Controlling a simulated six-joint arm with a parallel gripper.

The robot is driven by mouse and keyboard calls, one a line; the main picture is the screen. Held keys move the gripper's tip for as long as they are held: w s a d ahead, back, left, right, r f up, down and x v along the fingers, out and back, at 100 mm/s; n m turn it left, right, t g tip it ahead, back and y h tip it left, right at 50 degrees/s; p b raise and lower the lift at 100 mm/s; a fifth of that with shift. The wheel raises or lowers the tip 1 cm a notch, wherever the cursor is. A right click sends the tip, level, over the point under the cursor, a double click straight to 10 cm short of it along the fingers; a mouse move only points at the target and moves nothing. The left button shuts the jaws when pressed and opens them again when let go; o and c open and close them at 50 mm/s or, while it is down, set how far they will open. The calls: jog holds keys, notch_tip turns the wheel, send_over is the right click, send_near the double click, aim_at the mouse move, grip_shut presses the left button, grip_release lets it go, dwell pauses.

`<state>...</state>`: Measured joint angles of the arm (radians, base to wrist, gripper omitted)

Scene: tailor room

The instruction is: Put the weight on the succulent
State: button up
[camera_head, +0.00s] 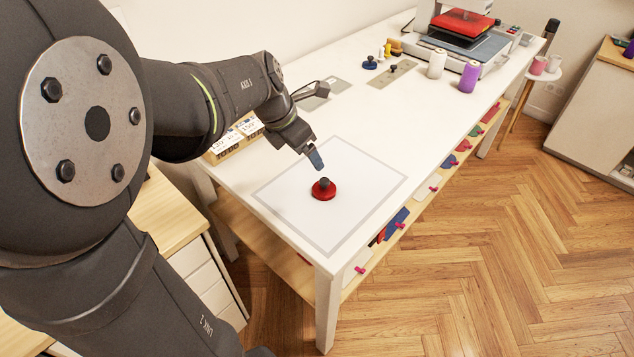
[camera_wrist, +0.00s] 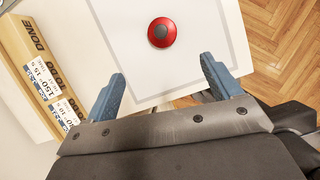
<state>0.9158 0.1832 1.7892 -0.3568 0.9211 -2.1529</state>
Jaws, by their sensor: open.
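A red round weight (camera_head: 324,190) with a dark knob on top sits on the grey-outlined white mat (camera_head: 366,172) near the front of the white table. It also shows in the wrist view (camera_wrist: 162,32), beyond the fingertips. My gripper (camera_head: 316,161) is above the mat, a little above and behind the weight, and does not touch it. In the wrist view its two blue fingers (camera_wrist: 162,82) are spread apart with nothing between them. I cannot make out a succulent in either view.
A wooden box with paper labels (camera_wrist: 42,75) stands left of the mat. The table's middle is clear.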

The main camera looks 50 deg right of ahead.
aim_at(321, 182)
jog(key=x, duration=1.1)
jog(key=shift+a, duration=0.15)
jog(key=x, duration=0.4)
jog(key=shift+a+f, duration=0.1)
jog(key=shift+a, duration=0.2)
jog(key=shift+s+d+f, duration=0.1)
jog(key=shift+d+f, duration=0.15)
jog(key=shift+f, duration=0.35)
jog(key=shift+r, duration=0.1)
jog(key=c, duration=1.4)
jog(key=shift+c, duration=0.2)
